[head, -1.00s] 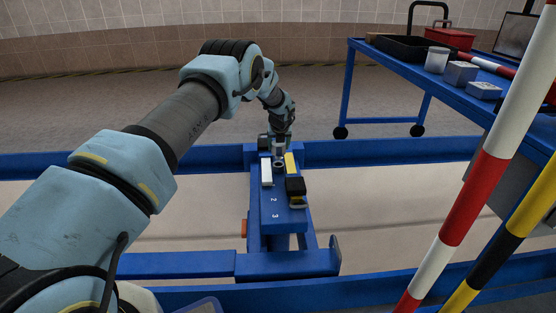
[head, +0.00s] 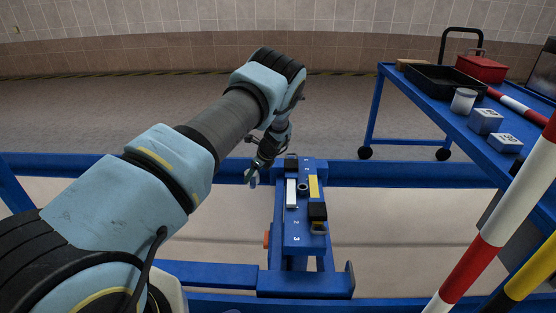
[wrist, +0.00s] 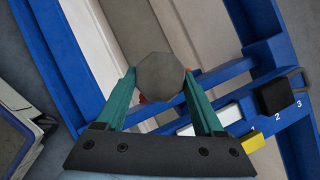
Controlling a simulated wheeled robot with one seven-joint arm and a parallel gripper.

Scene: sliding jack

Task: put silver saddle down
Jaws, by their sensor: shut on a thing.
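My gripper (wrist: 160,82) has teal fingers shut on a grey, eight-sided disc, the silver saddle (wrist: 160,76), in the wrist view. In the head view my gripper (head: 251,175) hangs left of the far end of the blue sliding jack (head: 293,245), clear of its top; the saddle is too small to make out there. On the jack's top are a white bar (head: 291,193), a yellow bar (head: 313,187), a dark ring (head: 302,188) between them and a black block (head: 317,210). Numbers are printed on the top.
Blue rails (head: 400,174) run across behind and in front of the jack, with pale floor between. A blue cart (head: 455,118) at right carries a black tray (head: 447,80), a white cup (head: 463,100), grey boxes and a red case. Striped poles (head: 505,205) stand at right front.

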